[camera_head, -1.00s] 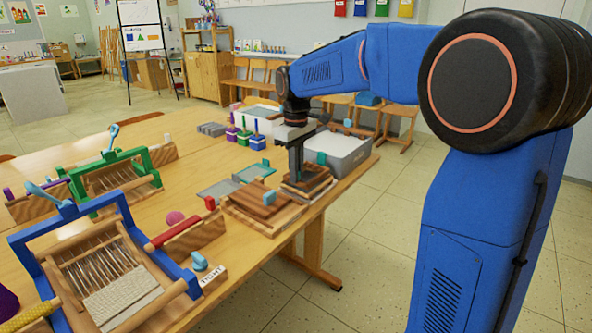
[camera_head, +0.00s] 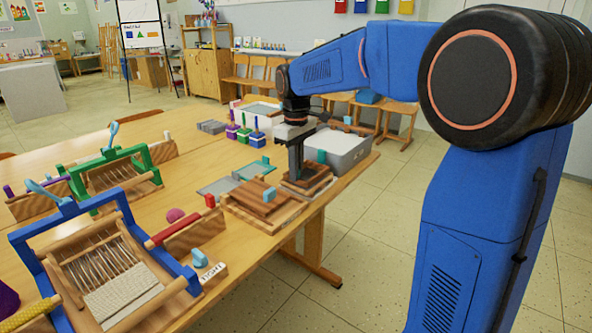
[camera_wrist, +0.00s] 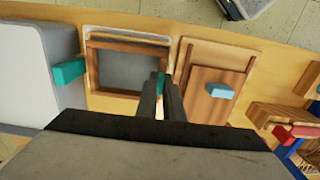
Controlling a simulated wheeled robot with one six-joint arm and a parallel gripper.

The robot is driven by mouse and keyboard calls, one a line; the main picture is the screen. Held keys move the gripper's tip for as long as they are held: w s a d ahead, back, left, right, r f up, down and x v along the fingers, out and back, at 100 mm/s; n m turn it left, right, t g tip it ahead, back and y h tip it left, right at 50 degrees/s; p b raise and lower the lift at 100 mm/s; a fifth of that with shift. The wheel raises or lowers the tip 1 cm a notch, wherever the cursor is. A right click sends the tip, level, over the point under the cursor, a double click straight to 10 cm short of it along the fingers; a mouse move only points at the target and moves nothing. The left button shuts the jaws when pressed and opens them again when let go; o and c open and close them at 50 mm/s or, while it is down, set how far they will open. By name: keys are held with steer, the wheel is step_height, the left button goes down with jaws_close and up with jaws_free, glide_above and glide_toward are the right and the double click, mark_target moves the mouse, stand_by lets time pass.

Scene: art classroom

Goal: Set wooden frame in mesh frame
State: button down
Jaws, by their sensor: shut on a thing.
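My gripper (camera_head: 297,176) is shut on the wooden frame (camera_head: 322,185), a dark brown rectangle near the table's right edge. In the wrist view my fingers (camera_wrist: 168,98) grip the wooden frame (camera_wrist: 126,43) at its right side, by a small teal piece. The mesh frame (camera_wrist: 124,70) lies under it, its grey mesh showing through the opening. Its pale rim shows along the far side, so the two are not exactly lined up in this view. I cannot tell whether they touch. My fingers hide the near right corner.
A board with a light blue handle (camera_wrist: 221,91) lies close on the right. A grey tub (camera_head: 343,150) with a teal tab stands close on the other side. Looms (camera_head: 100,262) stand at left. Flat grey-green panels (camera_head: 218,187) lie beyond the board.

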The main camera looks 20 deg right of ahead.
steer(key=shift+f, duration=0.55)
stand_by(0.5)
steer(key=c, duration=1.8)
jaws_free()
step_height(320, 180, up, 17)
steer(key=shift+r, duration=0.2)
steer(key=s+d+f+m+t, duration=0.1)
steer(key=s+d+f+m, duration=0.1)
steer(key=s+f, duration=0.5)
steer(key=s+d+f+m+t, duration=0.2)
steer(key=s+f, duration=0.6)
steer(key=s, duration=0.7)
steer(key=s+d+f+m+t, duration=0.1)
steer(key=s+d+f+m, duration=0.2)
steer(key=s+f, duration=0.5)
steer(key=shift+s+t, duration=0.4)
steer(key=shift+s, duration=1.3)
